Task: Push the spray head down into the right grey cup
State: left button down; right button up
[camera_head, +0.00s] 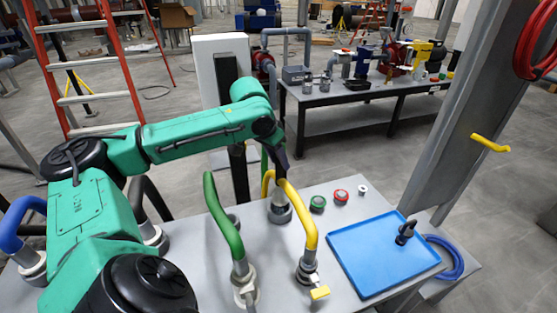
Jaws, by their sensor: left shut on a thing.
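My left gripper (283,168) is dark and points down at the far end of the yellow arched hose (300,210). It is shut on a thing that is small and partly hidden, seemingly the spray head. A light grey piece (279,197), likely part of that spray head, shows directly below the fingers. It stands over or in a grey cup (281,214) on the bench; I cannot tell how deep it sits. Another grey cup (233,221) is to its left, partly behind the green hose. My right gripper is not in view.
A green arched hose (223,215) stands left of the yellow one. Green (318,203) and red (341,196) knobs sit to the right. A blue tray (362,285) holds a black fitting (405,233). A grey post (460,120) rises at the right.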

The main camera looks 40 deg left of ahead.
pick_arm(q)
jog(key=shift+d+r, duration=0.1)
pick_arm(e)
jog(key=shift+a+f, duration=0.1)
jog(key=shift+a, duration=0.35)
pick_arm(q)
jog(key=shift+s, duration=0.15)
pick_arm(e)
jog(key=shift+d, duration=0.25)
